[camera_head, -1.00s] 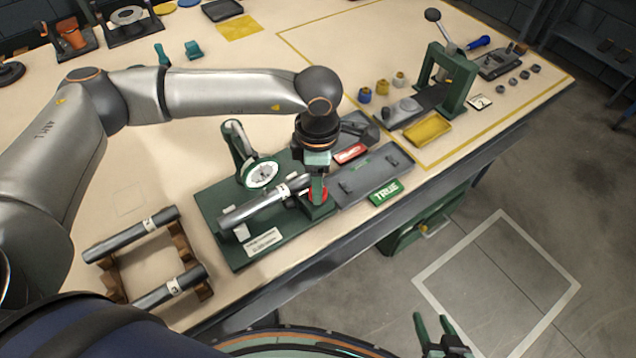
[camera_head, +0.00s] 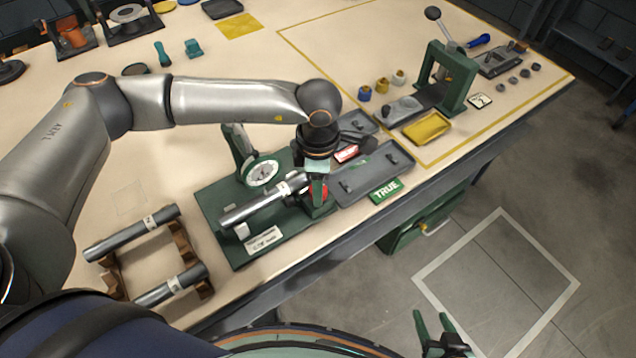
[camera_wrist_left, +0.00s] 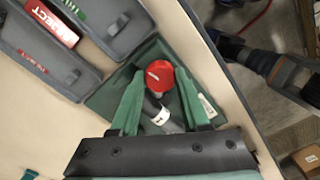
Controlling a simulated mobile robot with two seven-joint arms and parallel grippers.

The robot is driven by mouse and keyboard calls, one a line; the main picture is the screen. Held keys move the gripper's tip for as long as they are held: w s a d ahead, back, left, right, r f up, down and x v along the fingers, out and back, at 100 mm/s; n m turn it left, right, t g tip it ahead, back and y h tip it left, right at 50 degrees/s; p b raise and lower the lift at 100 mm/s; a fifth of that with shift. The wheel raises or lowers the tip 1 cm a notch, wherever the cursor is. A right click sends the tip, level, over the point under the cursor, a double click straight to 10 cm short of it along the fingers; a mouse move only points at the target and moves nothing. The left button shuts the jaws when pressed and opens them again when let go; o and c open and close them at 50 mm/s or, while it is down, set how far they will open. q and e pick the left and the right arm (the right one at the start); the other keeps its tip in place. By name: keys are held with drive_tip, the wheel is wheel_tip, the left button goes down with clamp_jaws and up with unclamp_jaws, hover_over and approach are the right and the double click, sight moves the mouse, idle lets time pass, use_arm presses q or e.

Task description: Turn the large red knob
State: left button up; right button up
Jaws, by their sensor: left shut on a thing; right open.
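The large red knob (camera_head: 320,192) is at the right end of a green test stand (camera_head: 218,222) and is partly hidden by my left gripper. In the left wrist view the knob (camera_wrist_left: 160,75) shows as a round red cap with a small white mark. My left gripper (camera_head: 318,187) is shut on it from above, with one green finger at each side. A grey metal shaft (camera_head: 262,204) with a white label lies along the stand beside the knob. A white dial gauge (camera_head: 262,173) stands behind the shaft. My right gripper (camera_head: 434,326) is open and empty, above the floor.
A grey tray (camera_head: 362,177) with a green TRUE sign (camera_head: 386,190) lies right of the stand, and a red sign (camera_head: 346,153) is behind it. Two labelled shafts lie on a wooden rack (camera_head: 112,272) at left. A green press (camera_head: 450,75) stands farther right.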

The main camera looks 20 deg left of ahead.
use_arm(q)
clamp_jaws()
use_arm(e)
drive_tip(key=shift+f, duration=0.15)
use_arm(q)
drive_tip(key=shift+f+m+b, duration=0.15)
drive_tip(key=shift+m+b, duration=0.55)
drive_tip(key=shift+b, duration=0.25)
drive_tip(key=m+b, duration=0.4)
drive_tip(key=shift+m+b, duration=0.3)
drive_tip(key=shift+b, duration=0.3)
drive_tip(key=shift+m+b, duration=0.9)
drive_tip(key=shift+m, duration=0.1)
drive_tip(key=shift+r+m+b, duration=0.2)
drive_tip(key=shift+m+b, duration=0.25)
drive_tip(key=shift+m, duration=0.05)
use_arm(e)
drive_tip(key=w+a+f, duration=0.1)
drive_tip(key=a+f, duration=0.2)
drive_tip(key=f, duration=0.4)
drive_tip(key=shift+w+n+y, duration=0.15)
drive_tip(key=shift+n+y, duration=0.15)
drive_tip(key=shift+y, duration=0.1)
drive_tip(key=shift+w+r, duration=0.2)
